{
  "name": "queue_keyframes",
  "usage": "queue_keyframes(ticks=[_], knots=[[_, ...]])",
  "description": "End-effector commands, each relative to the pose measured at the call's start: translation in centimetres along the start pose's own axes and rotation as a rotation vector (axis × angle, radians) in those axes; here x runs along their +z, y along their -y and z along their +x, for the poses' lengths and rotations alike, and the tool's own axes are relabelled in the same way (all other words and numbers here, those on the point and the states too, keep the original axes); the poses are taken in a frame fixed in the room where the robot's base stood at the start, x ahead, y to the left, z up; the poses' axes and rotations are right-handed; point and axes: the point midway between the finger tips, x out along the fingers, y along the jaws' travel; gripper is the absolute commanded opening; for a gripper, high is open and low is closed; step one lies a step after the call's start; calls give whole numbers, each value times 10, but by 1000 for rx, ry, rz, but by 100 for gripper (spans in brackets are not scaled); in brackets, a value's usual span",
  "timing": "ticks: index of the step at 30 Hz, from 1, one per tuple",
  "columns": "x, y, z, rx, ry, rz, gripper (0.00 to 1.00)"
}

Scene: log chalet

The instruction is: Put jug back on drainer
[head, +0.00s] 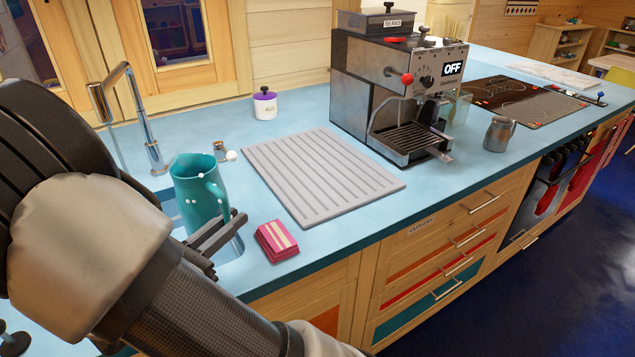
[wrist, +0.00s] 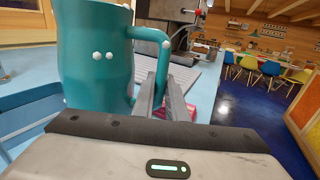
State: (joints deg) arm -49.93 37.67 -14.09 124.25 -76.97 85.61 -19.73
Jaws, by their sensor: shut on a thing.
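The teal jug (head: 193,190) stands upright over the sink area at the left of the counter in the head view. It also fills the left of the wrist view (wrist: 95,60). My gripper (head: 228,222) is at the jug's handle side, and its fingers (wrist: 168,95) are shut on the handle. Whether the jug's base touches anything is hidden by the arm and sink edge. The grey ribbed drainer (head: 270,150) lies flat and empty on the blue counter, right of the jug.
A chrome tap (head: 150,130) rises behind the jug. A coffee machine (head: 355,75) stands beyond the drainer, with a metal pitcher (head: 498,134) to its right. A white pot (head: 265,107) is behind.

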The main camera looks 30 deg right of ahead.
Motion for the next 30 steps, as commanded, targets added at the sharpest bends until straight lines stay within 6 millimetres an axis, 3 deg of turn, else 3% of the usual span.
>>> queue_keyframes(ticks=[1,8,12,18,24,30], knots=[[4,1,21,-29,6,10,0],[26,10,116,-118,9,15,0],[44,28,174,-171,11,17,0],[70,64,241,-235,14,18,0],[88,91,277,-273,15,16,0],[84,102,289,-285,14,12,0]])
